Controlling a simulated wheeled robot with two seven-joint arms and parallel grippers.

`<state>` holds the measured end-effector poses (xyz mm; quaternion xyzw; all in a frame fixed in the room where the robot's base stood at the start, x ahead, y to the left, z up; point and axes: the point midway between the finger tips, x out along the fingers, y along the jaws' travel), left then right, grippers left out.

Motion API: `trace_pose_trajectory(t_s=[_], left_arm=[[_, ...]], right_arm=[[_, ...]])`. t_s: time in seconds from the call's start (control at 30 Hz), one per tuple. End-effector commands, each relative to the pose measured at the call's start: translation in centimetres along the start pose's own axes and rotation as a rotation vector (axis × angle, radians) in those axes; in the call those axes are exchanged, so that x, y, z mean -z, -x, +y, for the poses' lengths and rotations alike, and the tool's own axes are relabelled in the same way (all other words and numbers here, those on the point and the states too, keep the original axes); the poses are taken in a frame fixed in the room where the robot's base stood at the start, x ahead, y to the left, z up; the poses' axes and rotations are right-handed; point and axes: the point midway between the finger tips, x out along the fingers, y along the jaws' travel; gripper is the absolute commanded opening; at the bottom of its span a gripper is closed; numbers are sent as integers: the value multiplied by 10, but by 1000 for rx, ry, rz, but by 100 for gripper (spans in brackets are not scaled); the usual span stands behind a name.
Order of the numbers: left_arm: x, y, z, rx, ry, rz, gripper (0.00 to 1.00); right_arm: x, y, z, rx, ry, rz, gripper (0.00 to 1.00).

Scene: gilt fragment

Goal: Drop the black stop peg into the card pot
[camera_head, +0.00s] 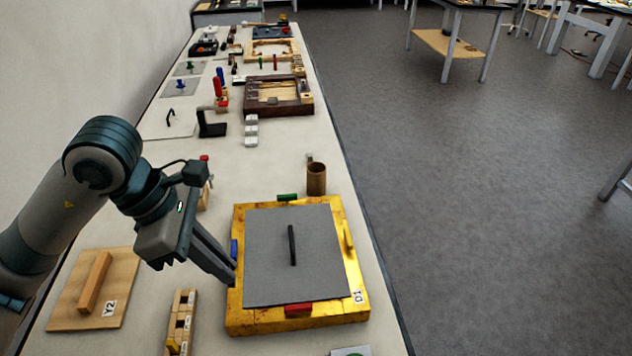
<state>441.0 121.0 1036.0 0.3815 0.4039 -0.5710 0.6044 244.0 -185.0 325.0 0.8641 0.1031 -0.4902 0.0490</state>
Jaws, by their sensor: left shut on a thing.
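My left gripper (232,278) reaches down at the left edge of the gold frame (352,270). It is shut on a small dark thing at its fingertips, which fits the black stop peg but is mostly hidden by the fingers. The card pot (316,180) is a brown, open-topped cylinder standing upright beyond the frame's far edge. It is apart from the gripper. My right gripper is not in view.
A grey board (270,275) with a black handle (292,245) lies in the gold frame. Green (287,197), blue (234,249) and red (298,310) pieces sit around it. A wooden board (62,312) lies left, a slotted block (180,322) nearer.

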Motion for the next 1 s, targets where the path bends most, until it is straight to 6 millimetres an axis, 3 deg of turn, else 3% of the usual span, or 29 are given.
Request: trace_pose_trajectory(t_s=[0.37,1.0], left_arm=[[4,-2,2,52,-120,2,0],[32,-6,13,320,-770,3,0]], right_arm=[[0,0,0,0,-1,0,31],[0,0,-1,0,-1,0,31]])
